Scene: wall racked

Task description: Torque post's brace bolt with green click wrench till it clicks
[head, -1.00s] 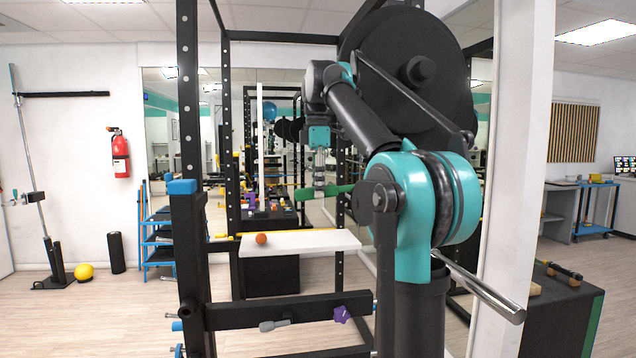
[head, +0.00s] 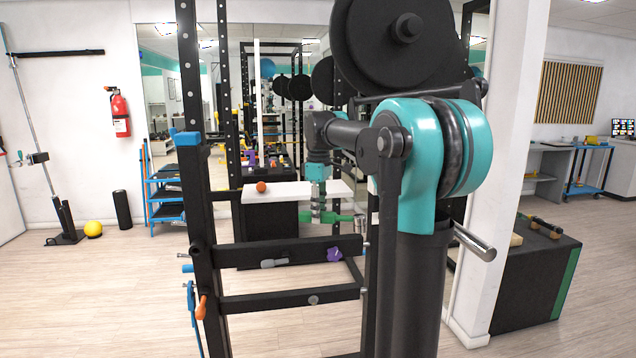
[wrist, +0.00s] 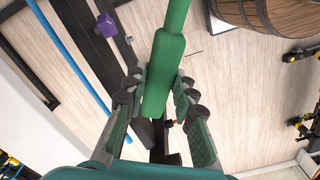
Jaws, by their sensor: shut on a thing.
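My gripper (head: 318,217) is shut on the green click wrench (head: 345,218) and holds it roughly level, just above the upper black crossbar (head: 300,250). In the wrist view, the wrench's green handle (wrist: 163,85) lies between my gripper's fingers (wrist: 160,108). The post (head: 196,215) is the black upright with a blue cap at left. A lower black brace (head: 260,302) runs from it, with a round grey bolt head (head: 313,300) on its face. Other bolts stick out left of the post. I cannot tell which bolt is the brace bolt. The wrench's working end is unclear.
A purple knob (head: 333,254) and a grey lever (head: 274,263) sit on the upper crossbar. An orange-handled tool (head: 202,307) hangs by the post. A black box (head: 540,270) stands right.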

